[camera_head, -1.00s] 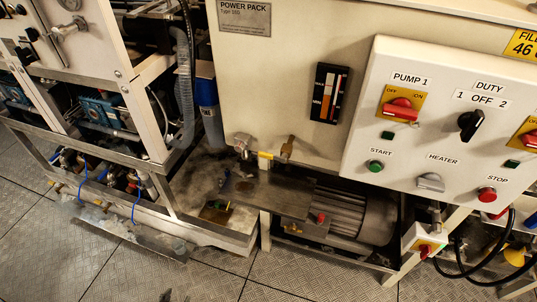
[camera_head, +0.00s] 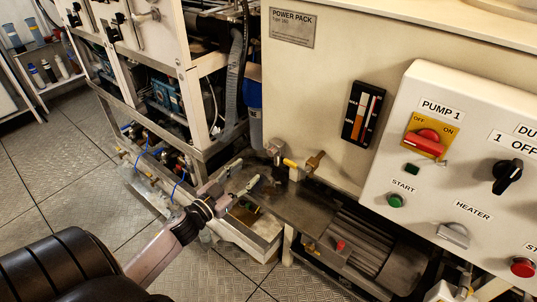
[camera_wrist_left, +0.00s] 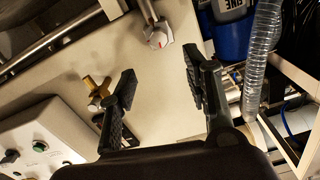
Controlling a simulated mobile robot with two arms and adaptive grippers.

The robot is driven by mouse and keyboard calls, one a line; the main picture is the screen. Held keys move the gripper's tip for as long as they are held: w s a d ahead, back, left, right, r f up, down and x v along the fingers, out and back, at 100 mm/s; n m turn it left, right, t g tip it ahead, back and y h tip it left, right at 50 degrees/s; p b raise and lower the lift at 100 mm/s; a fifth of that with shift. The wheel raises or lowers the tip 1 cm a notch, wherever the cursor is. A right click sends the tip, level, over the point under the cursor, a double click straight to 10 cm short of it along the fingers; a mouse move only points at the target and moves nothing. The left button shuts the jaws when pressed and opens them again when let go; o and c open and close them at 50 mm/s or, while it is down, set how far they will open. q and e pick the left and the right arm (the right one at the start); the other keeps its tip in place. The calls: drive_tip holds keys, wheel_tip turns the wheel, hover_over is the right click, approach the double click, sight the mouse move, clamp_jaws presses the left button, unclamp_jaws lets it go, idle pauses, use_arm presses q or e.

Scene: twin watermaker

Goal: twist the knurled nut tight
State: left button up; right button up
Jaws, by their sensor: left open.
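My left gripper (camera_head: 238,178) comes in from the lower left in the head view and is open and empty, in front of and left of the fittings on the cream cabinet. In the left wrist view its two black fingers (camera_wrist_left: 160,76) stand apart with bare cabinet wall between them. I see a silver fitting (camera_head: 276,149) and a brass fitting (camera_head: 315,161) on the cabinet; the brass one (camera_wrist_left: 96,90) and a silver one with a red mark (camera_wrist_left: 158,36) show in the wrist view. I cannot tell which part is the knurled nut. My right gripper is out of view.
A control panel (camera_head: 452,185) with switches juts out at the right. A motor (camera_head: 352,245) sits under the fittings. A blue canister (camera_head: 254,94) and a clear ribbed hose (camera_wrist_left: 262,50) stand beside the fittings. A pipe rack (camera_head: 140,92) is at the left, and checkered floor lies in front.

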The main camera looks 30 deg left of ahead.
sight(270, 153)
use_arm(q)
drive_tip(key=w, duration=0.7)
drive_tip(key=w+d, duration=0.1)
drive_tip(key=w, duration=0.2)
drive_tip(key=shift+w, duration=0.4)
drive_tip(key=shift+c, duration=0.4)
clamp_jaws()
